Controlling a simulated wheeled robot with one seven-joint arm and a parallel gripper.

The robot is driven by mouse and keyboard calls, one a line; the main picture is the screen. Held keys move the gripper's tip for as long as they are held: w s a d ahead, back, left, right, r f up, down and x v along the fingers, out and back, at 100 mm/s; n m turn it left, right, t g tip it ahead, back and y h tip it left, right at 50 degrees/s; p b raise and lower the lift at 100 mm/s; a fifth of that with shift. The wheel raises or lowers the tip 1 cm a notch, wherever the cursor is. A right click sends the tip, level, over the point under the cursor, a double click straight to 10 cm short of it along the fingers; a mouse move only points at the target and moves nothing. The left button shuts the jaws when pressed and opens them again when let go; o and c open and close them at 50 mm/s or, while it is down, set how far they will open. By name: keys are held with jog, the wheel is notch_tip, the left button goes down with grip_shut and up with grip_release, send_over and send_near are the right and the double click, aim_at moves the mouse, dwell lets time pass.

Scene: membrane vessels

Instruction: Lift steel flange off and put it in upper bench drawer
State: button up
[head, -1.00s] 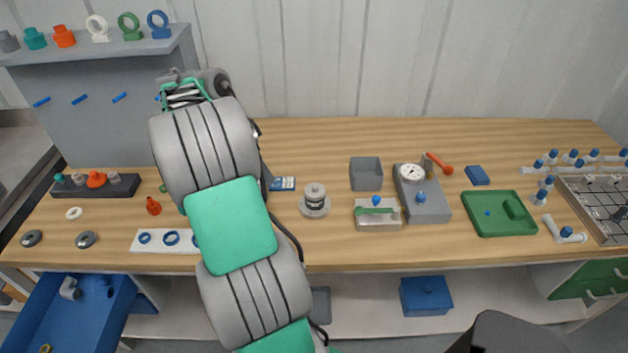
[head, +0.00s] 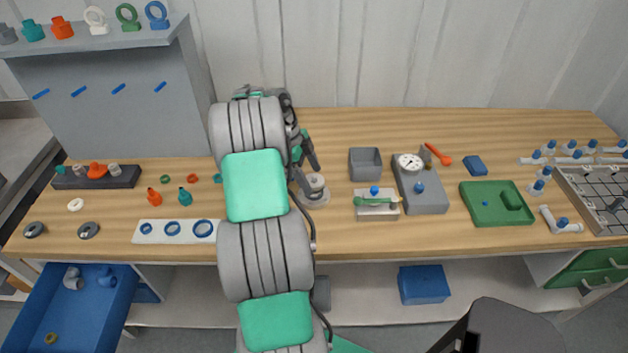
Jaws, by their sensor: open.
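A round grey metal stack (head: 316,189) stands upright on the bench, with a wide flange-like base and a smaller top. I cannot tell which layer of it is the steel flange. My gripper (head: 308,178) is open just left of and behind this stack, its dark fingers close to the top; contact cannot be told. My own arm hides part of the gripper. Two flat grey metal rings (head: 88,230) lie apart at the bench's left front. A blue drawer (head: 42,318) at the lower left is pulled open and holds a grey elbow, a blue fitting and a small yellowish ring.
A grey open box (head: 365,163), a clamp block with green handle (head: 377,203) and a gauge unit (head: 422,186) stand right of the stack. A green tray (head: 480,212) lies further right. A white strip with blue rings (head: 155,233) lies left of my arm.

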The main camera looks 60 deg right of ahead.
jog(key=c, duration=1.7)
jog(key=shift+r, duration=0.1)
jog(key=shift+c, duration=0.2)
